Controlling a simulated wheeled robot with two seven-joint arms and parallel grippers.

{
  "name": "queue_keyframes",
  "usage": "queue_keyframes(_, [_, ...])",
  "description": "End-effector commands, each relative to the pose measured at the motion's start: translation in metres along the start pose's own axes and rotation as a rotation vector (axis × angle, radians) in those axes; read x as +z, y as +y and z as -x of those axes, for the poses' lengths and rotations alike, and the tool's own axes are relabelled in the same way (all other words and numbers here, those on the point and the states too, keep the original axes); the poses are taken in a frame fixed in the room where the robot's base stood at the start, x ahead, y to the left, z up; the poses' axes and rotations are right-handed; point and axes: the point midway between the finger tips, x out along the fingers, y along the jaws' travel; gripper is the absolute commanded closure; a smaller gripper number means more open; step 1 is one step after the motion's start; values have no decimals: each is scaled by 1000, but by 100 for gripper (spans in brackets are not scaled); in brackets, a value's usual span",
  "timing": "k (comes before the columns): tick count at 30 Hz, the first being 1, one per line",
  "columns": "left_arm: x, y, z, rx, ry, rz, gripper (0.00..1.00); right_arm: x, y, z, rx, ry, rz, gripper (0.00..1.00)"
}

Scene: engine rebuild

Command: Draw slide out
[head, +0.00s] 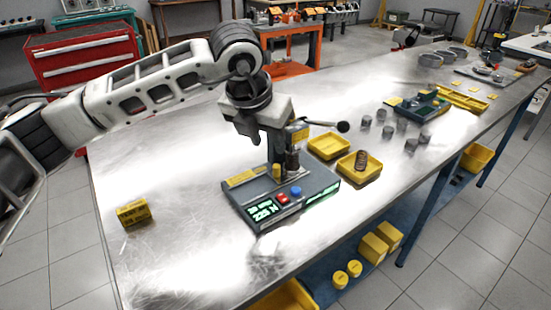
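A grey bench tester (312,189) with a lit green display, a red button and a blue button stands on the steel table. Its short upright post (292,160) rises at the back of the base. A rod with a black ball knob (343,127) sticks out to the right near its top. My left gripper (275,148) points down at the upright, just above the base. Its fingers are dark and overlap the post, so whether they touch or grip anything is unclear. No part can be clearly made out as the slide. My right gripper is out of view.
Yellow trays (329,146) stand right of the tester, one holding a coil spring (361,161). Several grey cylinders (411,146) stand beyond. A small yellow box (133,212) sits at the left. The steel table (180,265) is clear in front.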

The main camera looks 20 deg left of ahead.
Motion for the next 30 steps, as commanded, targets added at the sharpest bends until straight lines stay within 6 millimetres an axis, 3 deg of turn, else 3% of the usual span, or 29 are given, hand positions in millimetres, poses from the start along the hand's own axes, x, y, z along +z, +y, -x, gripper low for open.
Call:
queue_keyframes(6, [0,0,-46,-1,3,0,63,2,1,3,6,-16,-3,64])
queue_keyframes(12, [0,-1,-76,-2,3,-1,63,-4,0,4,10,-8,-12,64])
queue_keyframes(18, [0,-1,-88,-1,-1,-2,63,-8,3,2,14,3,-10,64])
queue_keyframes(26, [0,-1,-89,-2,-1,-2,63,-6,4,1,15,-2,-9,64])
queue_keyframes(30, [0,-1,-89,-2,-1,-2,100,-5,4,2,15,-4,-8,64])
